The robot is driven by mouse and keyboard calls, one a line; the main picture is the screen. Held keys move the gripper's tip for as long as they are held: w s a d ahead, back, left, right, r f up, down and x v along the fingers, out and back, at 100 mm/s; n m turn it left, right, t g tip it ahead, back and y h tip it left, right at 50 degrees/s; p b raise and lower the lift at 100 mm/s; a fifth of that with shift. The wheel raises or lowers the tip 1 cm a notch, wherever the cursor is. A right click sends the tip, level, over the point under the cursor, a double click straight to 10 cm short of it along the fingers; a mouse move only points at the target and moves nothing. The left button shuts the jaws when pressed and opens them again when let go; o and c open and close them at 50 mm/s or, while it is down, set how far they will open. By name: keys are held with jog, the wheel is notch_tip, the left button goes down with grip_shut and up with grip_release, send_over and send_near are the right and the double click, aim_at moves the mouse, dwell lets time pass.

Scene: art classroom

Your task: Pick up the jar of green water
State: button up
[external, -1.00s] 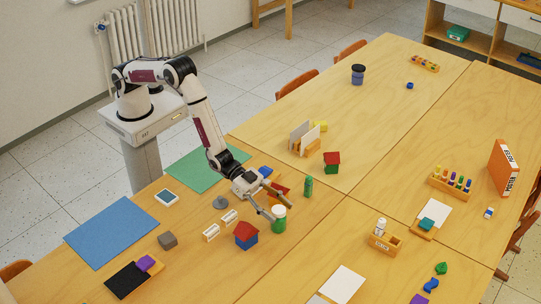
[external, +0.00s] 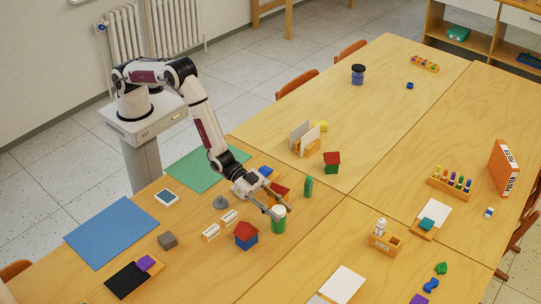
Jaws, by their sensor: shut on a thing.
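The jar of green water (external: 278,222) stands upright on the near table, green in its body with a pale top. My gripper (external: 279,212) reaches down to it from the upper left, with its fingers on either side of the upper part of the jar. It is shut on the jar. The jar appears to rest on the table still; I see no gap below it.
A house of blue and red blocks (external: 246,235) stands close at the jar's left. The table right of the jar is clear.

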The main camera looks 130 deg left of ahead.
jog(key=shift+r, duration=0.15)
jog(key=shift+r, duration=4.9)
